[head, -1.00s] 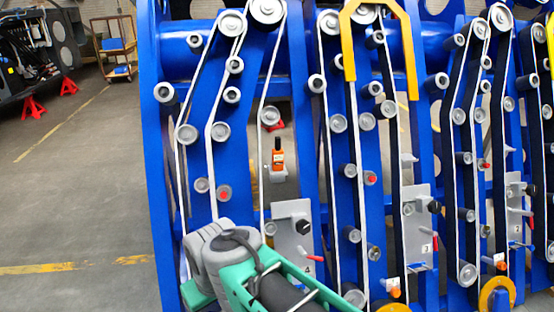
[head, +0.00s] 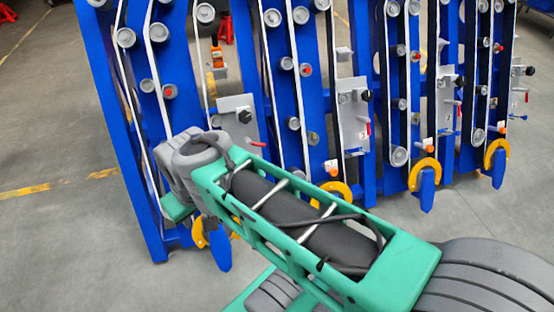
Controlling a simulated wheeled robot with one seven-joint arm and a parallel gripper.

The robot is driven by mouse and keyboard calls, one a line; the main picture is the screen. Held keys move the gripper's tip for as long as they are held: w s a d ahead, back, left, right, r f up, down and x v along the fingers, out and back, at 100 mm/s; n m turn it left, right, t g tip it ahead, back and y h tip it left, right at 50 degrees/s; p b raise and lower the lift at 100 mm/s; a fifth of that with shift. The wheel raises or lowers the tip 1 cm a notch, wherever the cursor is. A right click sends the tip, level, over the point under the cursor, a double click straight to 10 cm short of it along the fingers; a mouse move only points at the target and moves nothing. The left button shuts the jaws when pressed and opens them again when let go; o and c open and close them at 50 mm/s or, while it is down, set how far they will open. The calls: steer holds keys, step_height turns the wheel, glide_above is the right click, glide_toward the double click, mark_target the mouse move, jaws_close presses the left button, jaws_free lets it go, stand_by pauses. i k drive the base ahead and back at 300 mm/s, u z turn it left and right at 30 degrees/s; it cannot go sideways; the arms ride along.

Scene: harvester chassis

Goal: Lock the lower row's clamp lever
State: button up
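Red-handled levers stick out of grey plates on the blue chassis. One lever (head: 257,143) is on the left plate (head: 237,117), close behind my arm. A second lever (head: 368,128) is on the middle plate (head: 353,115), and a third (head: 459,110) is further right. Small orange-tipped parts (head: 333,181) sit lower down, near the yellow wheel guards. I cannot tell which of these is the lower row's clamp lever, or whether it is locked. My green and grey arm crosses the foreground, its grey joint in front of the left unit. My gripper does not show.
The blue chassis (head: 100,75) carries several belt-and-roller units in a row. Yellow guards (head: 425,172) stand out at its foot.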

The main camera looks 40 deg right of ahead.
mark_target(258, 144)
steer(key=u, duration=0.15)
steer(key=k, duration=0.4)
steer(key=z, duration=1.15)
steer(key=i, duration=1.05)
steer(key=u, duration=1.5)
steer(key=k, duration=0.5)
steer(key=z, duration=0.15)
steer(key=i, duration=0.5)
